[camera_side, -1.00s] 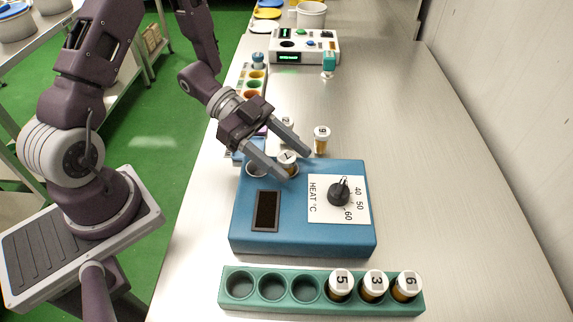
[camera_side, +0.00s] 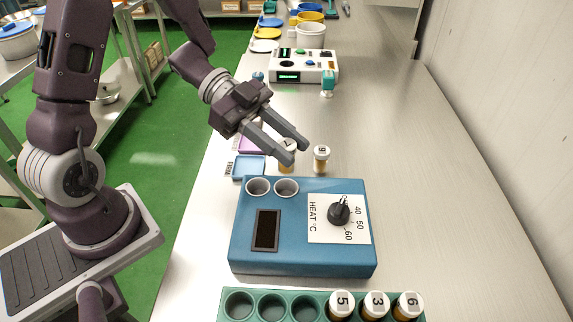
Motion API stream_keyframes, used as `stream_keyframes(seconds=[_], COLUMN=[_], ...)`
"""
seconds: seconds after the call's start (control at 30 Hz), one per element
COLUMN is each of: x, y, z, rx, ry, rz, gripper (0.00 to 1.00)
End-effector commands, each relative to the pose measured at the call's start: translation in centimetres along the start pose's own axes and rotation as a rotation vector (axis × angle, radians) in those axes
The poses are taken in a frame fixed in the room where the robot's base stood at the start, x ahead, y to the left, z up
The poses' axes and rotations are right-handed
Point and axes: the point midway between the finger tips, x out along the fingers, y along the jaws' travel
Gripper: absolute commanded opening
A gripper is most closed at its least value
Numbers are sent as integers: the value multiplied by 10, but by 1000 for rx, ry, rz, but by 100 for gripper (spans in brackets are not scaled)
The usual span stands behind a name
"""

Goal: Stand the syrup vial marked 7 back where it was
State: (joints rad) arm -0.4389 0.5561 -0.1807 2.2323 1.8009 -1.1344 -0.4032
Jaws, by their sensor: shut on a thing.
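My gripper (camera_side: 292,153) is shut on a white-capped amber vial (camera_side: 287,164) and holds it upright above and behind the blue heater (camera_side: 300,262). The mark on its cap is mostly covered by the fingers. Both grey wells of the heater, the left (camera_side: 258,187) and the right (camera_side: 286,187), look empty. The green rack (camera_side: 226,313) in front has three empty holes on the left and vials 5 (camera_side: 341,304), 3 (camera_side: 375,304) and 6 (camera_side: 408,304) on the right. The rack's lower edge is cut off.
A vial marked 9 (camera_side: 321,159) stands on the table behind the heater, just right of my gripper. A blue tray (camera_side: 248,167) and a purple one (camera_side: 250,146) lie to the left. A white control box (camera_side: 303,68) stands farther back. The table's right side is clear.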

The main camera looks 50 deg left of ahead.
Motion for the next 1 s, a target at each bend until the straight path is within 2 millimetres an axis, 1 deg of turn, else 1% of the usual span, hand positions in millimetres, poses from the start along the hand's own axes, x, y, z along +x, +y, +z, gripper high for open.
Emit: stream_keyframes(seconds=[0.03, 0.13, 0.17, 0.23, 0.27, 0.3, 0.37, 0.4, 0.5, 0.6, 0.67, 0.73, 0.8, 0.9, 1.0], x=[-3, -6, -6, -5, -5, -5, -7, -9, -18, -28, -32, -32, -26, -18, -12], y=[-1, -8, -13, -33, -43, -60, -86, -104, -146, -177, -188, -194, -196, -196, -196], z=[-8, -18, -19, -20, -20, -18, -15, -12, -2, 9, 13, 23, 40, 60, 75], rx=[6, -8, -15, -45, -60, -84, -121, -149, -216, -268, -285, -301, -307, -306, -302], ry=[-1, -1, 0, 0, 1, 2, 1, 1, 1, 1, 1, 1, -1, -1, -1], rz=[-2, -24, -43, -107, -142, -198, -288, -350, -507, -632, -678, -706, -713, -713, -713], gripper=[0, 0, 0, 0, 0, 0, 0, 0, 0, 0, 0, 0, 0, 0, 0])
